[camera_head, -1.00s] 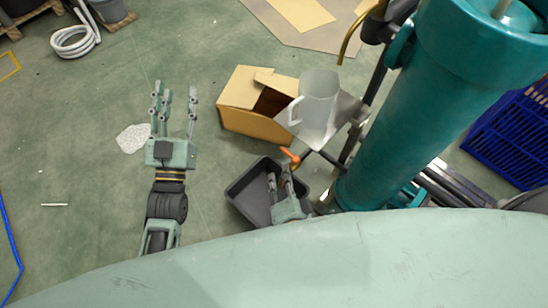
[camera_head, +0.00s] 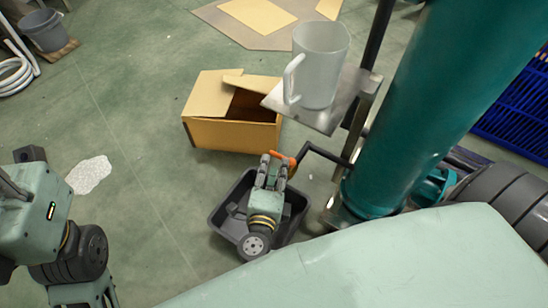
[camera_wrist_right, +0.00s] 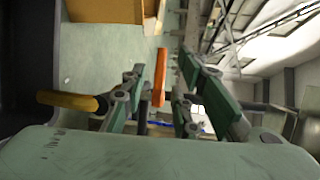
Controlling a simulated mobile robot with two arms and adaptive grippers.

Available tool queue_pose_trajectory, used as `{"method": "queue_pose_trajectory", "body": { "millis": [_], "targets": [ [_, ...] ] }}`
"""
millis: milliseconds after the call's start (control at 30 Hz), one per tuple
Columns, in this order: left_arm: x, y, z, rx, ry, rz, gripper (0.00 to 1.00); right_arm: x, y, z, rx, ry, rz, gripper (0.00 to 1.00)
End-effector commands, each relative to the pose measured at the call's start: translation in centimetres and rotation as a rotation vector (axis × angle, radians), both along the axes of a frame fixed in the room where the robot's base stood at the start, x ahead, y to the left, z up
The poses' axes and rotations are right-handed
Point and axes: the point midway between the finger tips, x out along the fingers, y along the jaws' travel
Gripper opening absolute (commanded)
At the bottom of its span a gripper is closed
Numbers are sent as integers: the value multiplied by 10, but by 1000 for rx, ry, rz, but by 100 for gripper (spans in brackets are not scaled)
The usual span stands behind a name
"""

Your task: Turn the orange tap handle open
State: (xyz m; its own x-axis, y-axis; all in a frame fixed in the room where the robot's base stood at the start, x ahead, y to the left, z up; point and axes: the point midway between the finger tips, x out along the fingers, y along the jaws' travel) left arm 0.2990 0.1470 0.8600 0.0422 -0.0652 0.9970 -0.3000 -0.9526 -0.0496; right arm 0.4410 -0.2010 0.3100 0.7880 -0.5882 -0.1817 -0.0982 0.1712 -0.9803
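The orange tap handle (camera_head: 284,159) sits at the end of a dark pipe (camera_head: 325,157) from the teal tank (camera_head: 405,110). My right gripper (camera_head: 272,166) is above the dark grey tray, with its fingertips at the handle. In the right wrist view the handle (camera_wrist_right: 160,78) shows between the two sides of the gripper (camera_wrist_right: 160,85), with gaps beside it; the fingers look open. Whether any finger touches it is unclear. At the left edge is my left gripper's palm (camera_head: 38,218); its fingertips are out of frame.
The dark grey tray (camera_head: 222,216) lies on the floor under the right gripper. An open cardboard box (camera_head: 215,133) stands behind it. A clear jug (camera_head: 320,65) stands on a metal shelf (camera_head: 350,95) near the tank. A blue crate (camera_head: 512,115) is at right.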

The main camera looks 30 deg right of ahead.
Motion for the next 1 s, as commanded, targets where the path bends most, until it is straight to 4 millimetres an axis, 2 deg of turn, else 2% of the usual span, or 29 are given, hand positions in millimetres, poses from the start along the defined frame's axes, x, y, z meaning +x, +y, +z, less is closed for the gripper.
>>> {"method": "queue_pose_trajectory", "body": {
  "millis": [100, 300, 700, 1000],
  "targets": [
    [-1, -1, 1, 2, -26, 1, 40, 18, -13, -6, -4, -4, 1, 28],
    [-3, -2, 6, 5, -56, 3, 40, 39, -29, -10, -5, -2, 1, 28],
    [-4, -2, 10, 6, -65, 5, 40, 46, -34, -10, -4, 1, 2, 28],
    [-4, -2, 10, 7, -65, 3, 40, 45, -34, -11, -4, 1, 3, 2]
  ]
}}
